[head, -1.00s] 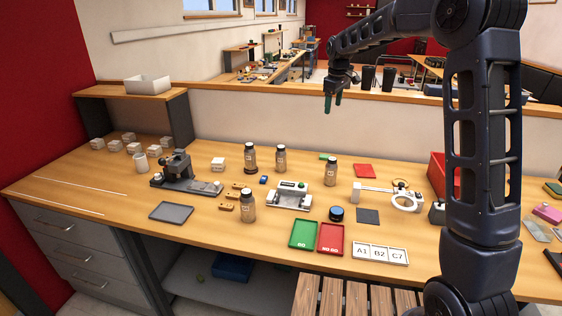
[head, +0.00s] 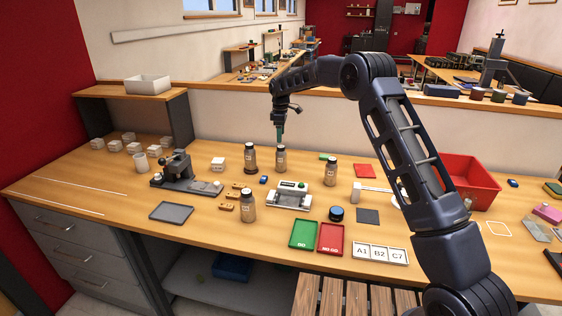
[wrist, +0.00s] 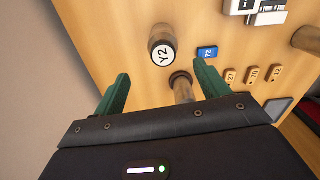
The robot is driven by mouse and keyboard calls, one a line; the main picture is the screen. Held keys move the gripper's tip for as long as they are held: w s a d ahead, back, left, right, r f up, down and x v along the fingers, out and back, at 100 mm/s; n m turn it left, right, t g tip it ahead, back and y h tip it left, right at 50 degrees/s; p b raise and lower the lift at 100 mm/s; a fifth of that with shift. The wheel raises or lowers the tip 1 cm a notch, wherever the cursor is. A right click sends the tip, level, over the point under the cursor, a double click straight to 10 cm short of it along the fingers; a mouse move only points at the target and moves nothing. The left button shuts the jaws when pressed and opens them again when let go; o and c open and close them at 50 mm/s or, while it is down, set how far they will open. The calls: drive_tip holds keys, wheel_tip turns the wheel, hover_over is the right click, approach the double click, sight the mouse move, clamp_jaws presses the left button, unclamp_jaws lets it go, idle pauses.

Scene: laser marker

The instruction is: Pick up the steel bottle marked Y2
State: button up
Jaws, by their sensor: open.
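The steel bottle marked Y2 (wrist: 162,48) shows its white round lid label and dark cap in the wrist view, a little beyond my fingertips and apart from them. In the head view it appears to be the back-row bottle (head: 281,158) right under my gripper (head: 280,137). My gripper (wrist: 163,85) is open, pointing down, its green fingers spread with nothing between them. A second similar bottle (wrist: 183,92) shows lower in the wrist view, partly hidden by my gripper body; it seems to be the left neighbour (head: 250,158) in the head view.
Other bottles stand at the right (head: 331,172) and front (head: 248,206). A blue tag (head: 263,180), brass tags (head: 227,207) and a white device (head: 289,196) lie in front of Y2. A low wall (head: 340,128) runs behind the table.

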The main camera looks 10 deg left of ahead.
sight(281, 153)
drive_tip(key=f, duration=1)
drive_tip(key=shift+s+d+f, duration=0.15)
drive_tip(key=shift+s, duration=0.1)
drive_tip(key=c, duration=1.1)
